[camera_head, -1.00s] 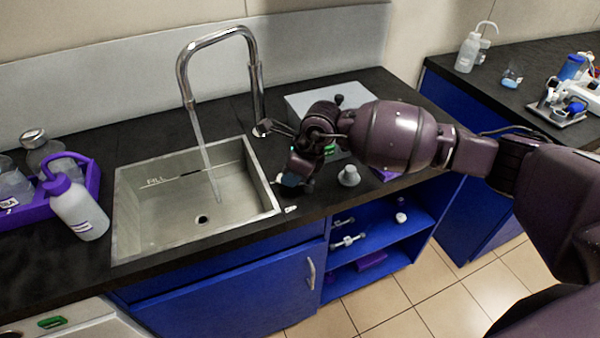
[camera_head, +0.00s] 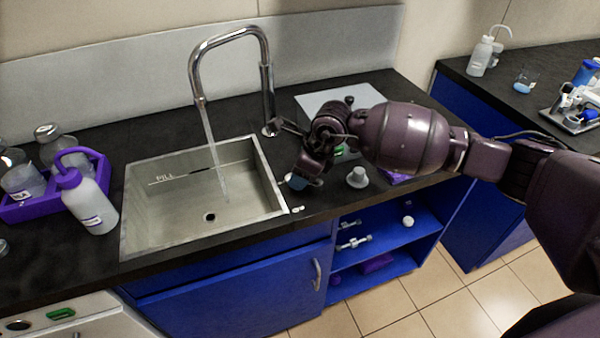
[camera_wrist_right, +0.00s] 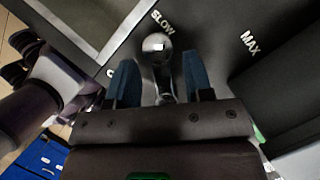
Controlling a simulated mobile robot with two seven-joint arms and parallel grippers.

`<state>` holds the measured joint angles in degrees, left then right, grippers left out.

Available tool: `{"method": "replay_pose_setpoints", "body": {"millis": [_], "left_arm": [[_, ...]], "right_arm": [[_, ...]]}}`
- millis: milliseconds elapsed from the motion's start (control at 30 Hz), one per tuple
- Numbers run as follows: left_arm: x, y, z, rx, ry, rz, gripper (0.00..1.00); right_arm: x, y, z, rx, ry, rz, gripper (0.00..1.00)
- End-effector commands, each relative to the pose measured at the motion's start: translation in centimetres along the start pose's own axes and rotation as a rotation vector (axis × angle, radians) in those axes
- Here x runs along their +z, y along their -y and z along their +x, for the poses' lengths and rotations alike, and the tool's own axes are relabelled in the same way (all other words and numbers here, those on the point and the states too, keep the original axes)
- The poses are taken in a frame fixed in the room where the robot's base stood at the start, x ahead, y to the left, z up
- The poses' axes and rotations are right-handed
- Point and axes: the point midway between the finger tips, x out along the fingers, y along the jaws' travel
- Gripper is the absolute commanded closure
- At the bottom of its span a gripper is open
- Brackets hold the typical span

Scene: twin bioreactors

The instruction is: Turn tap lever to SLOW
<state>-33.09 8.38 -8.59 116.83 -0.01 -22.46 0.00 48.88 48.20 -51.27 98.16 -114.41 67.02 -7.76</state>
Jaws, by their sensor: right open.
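The tap (camera_head: 268,90) stands behind the sink (camera_head: 190,195), and a stream of water (camera_head: 214,155) falls from it into the basin. My right gripper (camera_head: 303,182) is low over the counter at the sink's right edge. In the right wrist view, the tap lever (camera_wrist_right: 158,50) has a shiny ball knob and lies between the open blue fingers of that gripper (camera_wrist_right: 160,85), with a gap on each side. The knob is close to the "SLOW" mark (camera_wrist_right: 163,21). The "MAX" mark (camera_wrist_right: 249,41) is to the right. A third label on the left is partly hidden by a finger. My left gripper is not in view.
A purple tray (camera_head: 25,208) with bottles and a white wash bottle (camera_head: 88,203) stand left of the sink. A small white knob-like object (camera_head: 357,177) stands right of my gripper. A grey box (camera_head: 335,100) is behind my right arm. Open blue shelves (camera_head: 395,235) are below.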

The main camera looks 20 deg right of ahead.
Motion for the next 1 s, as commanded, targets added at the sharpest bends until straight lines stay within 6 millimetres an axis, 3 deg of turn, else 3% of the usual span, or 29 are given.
{"method": "replay_pose_setpoints", "body": {"millis": [400,600,1000], "left_arm": [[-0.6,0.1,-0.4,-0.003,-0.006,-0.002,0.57],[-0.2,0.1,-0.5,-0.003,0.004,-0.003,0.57],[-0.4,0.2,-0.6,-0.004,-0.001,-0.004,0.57]], "right_arm": [[0.1,0.1,-7.1,-0.006,0.002,-0.001,0.53],[0.1,0.1,-9.6,-0.004,0.002,-0.001,0.53],[0.0,0.0,-10.5,-0.001,0.001,0.000,0.53]]}}
